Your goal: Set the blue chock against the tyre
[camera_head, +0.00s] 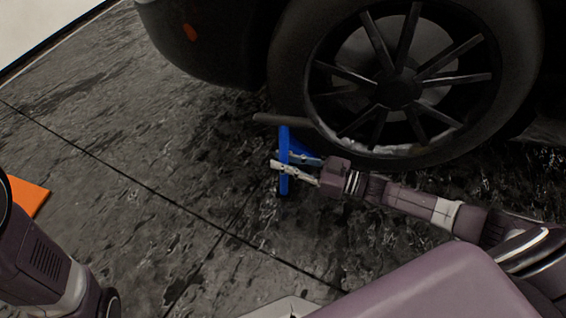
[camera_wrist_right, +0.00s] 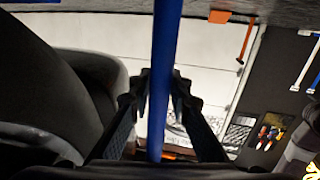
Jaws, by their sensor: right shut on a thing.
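The blue chock (camera_head: 284,182) is a blue upright bar with a blue piece beside it and a dark grey crossbar at its top. My right gripper (camera_head: 286,160) is shut on the blue bar. In the right wrist view the blue bar (camera_wrist_right: 166,50) runs upright between the fingers (camera_wrist_right: 159,103). The tyre (camera_head: 289,75) is black, on a dark spoked wheel, just right of the chock. The crossbar overlaps the tyre's lower left edge in the head view; I cannot tell whether they touch. The chock's lower right side is partly hidden by the gripper. My left gripper is out of view.
The dark car body (camera_head: 200,45) overhangs above and left of the chock. An orange object (camera_head: 30,197) lies at the left edge. The grey paved floor (camera_head: 150,150) is clear left of the chock. In the wrist view a dark panel (camera_wrist_right: 275,90) holds several small items.

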